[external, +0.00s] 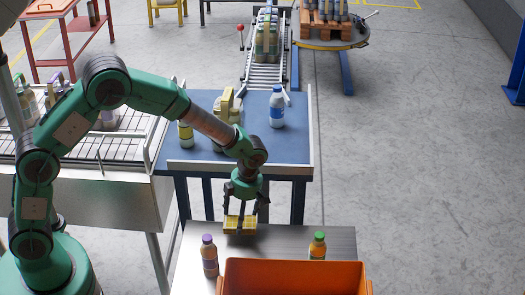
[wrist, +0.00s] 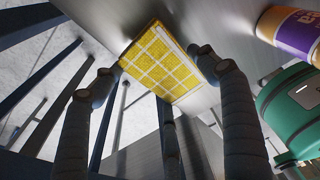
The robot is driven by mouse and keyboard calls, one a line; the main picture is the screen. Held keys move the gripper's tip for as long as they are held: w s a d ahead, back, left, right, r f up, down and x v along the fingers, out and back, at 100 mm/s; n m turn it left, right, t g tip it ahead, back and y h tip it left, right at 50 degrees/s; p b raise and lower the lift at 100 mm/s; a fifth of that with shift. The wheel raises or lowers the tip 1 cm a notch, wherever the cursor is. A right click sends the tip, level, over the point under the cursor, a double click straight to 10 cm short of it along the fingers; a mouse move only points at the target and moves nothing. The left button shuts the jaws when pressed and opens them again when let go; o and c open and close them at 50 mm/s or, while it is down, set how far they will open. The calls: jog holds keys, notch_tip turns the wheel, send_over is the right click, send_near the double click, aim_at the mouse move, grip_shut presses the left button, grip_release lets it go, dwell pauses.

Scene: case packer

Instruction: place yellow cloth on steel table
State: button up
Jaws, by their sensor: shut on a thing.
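The yellow cloth (external: 239,223) has a pale grid pattern and sits between the fingers of my gripper (external: 240,215). My gripper is shut on it, just above or at the far edge of the steel table (external: 285,240); I cannot tell if the cloth touches the top. In the wrist view the cloth (wrist: 161,62) shows between the two fingertips of my gripper (wrist: 150,72), close to the grey steel surface (wrist: 210,20).
An orange crate (external: 295,270) fills the table's front. A purple-capped bottle (external: 209,256) stands left of it and a green-capped bottle (external: 317,246) behind its right side. A blue-topped table (external: 245,145) with bottles stands behind. The steel top between the two bottles is clear.

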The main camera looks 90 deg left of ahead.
aim_at(246, 219)
jog(key=shift+f, duration=0.1)
dwell(0.3)
jog(key=shift+w+f, duration=0.1)
jog(key=shift+f, duration=1.55)
jog(key=shift+f+b, duration=0.2)
jog(key=shift+b, duration=0.1)
jog(key=o, duration=1.1)
jog(key=shift+o, duration=0.2)
jog(key=shift+r, duration=0.15)
jog(key=r, duration=0.4)
jog(key=w+r+p, duration=0.1)
jog(key=r, duration=0.7)
jog(key=shift+w, duration=0.35)
jog(key=shift+r, duration=0.1)
